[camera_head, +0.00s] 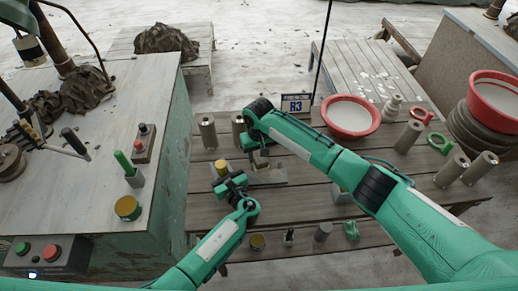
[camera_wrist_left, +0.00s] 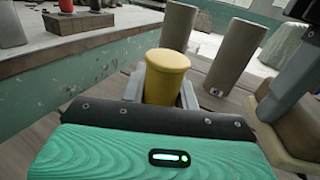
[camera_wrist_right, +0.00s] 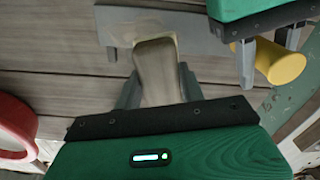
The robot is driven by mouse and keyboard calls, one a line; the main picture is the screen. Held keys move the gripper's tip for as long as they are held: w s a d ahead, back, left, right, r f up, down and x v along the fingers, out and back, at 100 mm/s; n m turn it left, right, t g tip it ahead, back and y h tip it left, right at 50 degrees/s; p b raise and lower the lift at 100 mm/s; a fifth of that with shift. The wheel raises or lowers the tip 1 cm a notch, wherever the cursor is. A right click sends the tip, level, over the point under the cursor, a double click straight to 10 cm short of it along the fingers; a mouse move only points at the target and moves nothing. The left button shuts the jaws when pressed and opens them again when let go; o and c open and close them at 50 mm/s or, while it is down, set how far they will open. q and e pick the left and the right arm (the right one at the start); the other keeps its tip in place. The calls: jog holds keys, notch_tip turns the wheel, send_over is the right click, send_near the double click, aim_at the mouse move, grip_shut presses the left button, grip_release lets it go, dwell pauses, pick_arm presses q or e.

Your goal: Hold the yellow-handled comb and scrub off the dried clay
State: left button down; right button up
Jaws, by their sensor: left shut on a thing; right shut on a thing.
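My left gripper (camera_head: 223,180) is shut on the yellow handle of the comb (camera_head: 221,167), which also shows upright between the fingers in the left wrist view (camera_wrist_left: 167,75). In the right wrist view, the comb's grey flat part (camera_wrist_right: 200,35) extends beside the yellow handle (camera_wrist_right: 282,62), with pale patches near its far end. My right gripper (camera_head: 260,158) is shut on a tan-grey block (camera_wrist_right: 157,70). The block's end overlaps the grey part in the right wrist view; I cannot tell whether they touch. The tan block also shows at the right of the left wrist view (camera_wrist_left: 298,125).
Metal cylinders (camera_head: 207,131) stand behind the grippers. A red-rimmed bowl (camera_head: 350,116) sits to the right, with more cylinders (camera_head: 452,171) beyond. Small items, including a grey cylinder (camera_head: 322,231), line the front edge. A green-sided bench (camera_head: 172,160) stands at left.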

jog(key=shift+f, duration=1.6)
jog(key=shift+s+f, duration=0.55)
jog(key=shift+f, duration=0.05)
jog(key=shift+c, duration=0.2)
jog(key=shift+s+d, duration=0.15)
jog(key=shift+s, duration=1.2)
jog(key=shift+s+d, duration=0.1)
jog(key=shift+s, duration=1.2)
jog(key=shift+s+d, duration=0.2)
jog(key=shift+w+d, duration=0.1)
jog(key=shift+d, duration=0.7)
jog(key=shift+w+d+r, duration=0.1)
jog(key=shift+w, duration=0.15)
jog(key=shift+w+a, duration=0.15)
jog(key=shift+w, duration=1.4)
jog(key=shift+w+a, duration=0.15)
jog(key=shift+w, duration=1.35)
jog(key=shift+w+d, duration=0.15)
jog(key=shift+d, duration=0.95)
jog(key=shift+s+d, duration=0.2)
jog(key=shift+s, duration=3.2)
jog(key=shift+w+d, duration=0.15)
jog(key=shift+d, duration=1.05)
jog(key=w, duration=0.3)
jog(key=shift+w+a, duration=0.1)
jog(key=shift+a, duration=0.2)
jog(key=shift+w+a, duration=0.1)
jog(key=shift+w, duration=1.75)
jog(key=shift+r, duration=4.05)
